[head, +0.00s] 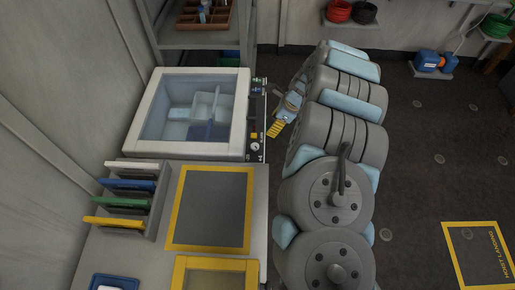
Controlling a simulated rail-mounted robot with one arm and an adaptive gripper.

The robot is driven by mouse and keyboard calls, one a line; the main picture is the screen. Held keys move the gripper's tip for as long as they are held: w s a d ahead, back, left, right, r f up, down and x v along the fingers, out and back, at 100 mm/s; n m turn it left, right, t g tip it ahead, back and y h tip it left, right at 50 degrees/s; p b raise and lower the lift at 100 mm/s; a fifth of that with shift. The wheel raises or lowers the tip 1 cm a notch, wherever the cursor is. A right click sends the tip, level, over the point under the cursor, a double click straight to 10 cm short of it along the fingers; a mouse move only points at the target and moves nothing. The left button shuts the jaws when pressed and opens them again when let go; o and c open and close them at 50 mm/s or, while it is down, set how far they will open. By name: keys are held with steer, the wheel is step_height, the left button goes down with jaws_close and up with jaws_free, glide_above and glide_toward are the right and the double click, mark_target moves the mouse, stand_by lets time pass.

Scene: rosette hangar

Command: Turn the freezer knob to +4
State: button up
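The freezer is a white-rimmed chest (152,105) with a clear top, at the upper left of the head view. A dark control panel (257,115) runs down its right side. A small round white dial, apparently the knob (255,147), sits near the panel's lower end; its setting and marks are too small to read. My gripper (274,130), with a yellow-striped part at its end, is just right of the panel, slightly above the dial in the picture. It appears apart from the dial. My arm hides part of it, and its finger opening cannot be made out.
Below the freezer is a bench with a yellow-bordered grey mat (212,207) and a rack (136,222) of coloured panels. A shelf (195,39) with a brown tray stands behind. Open dark floor (435,130) lies to the right.

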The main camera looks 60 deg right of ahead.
mark_target(256, 146)
steer(key=b+x, duration=0.6)
steer(key=x, duration=0.9)
steer(key=shift+x, duration=1.15)
jaws_close()
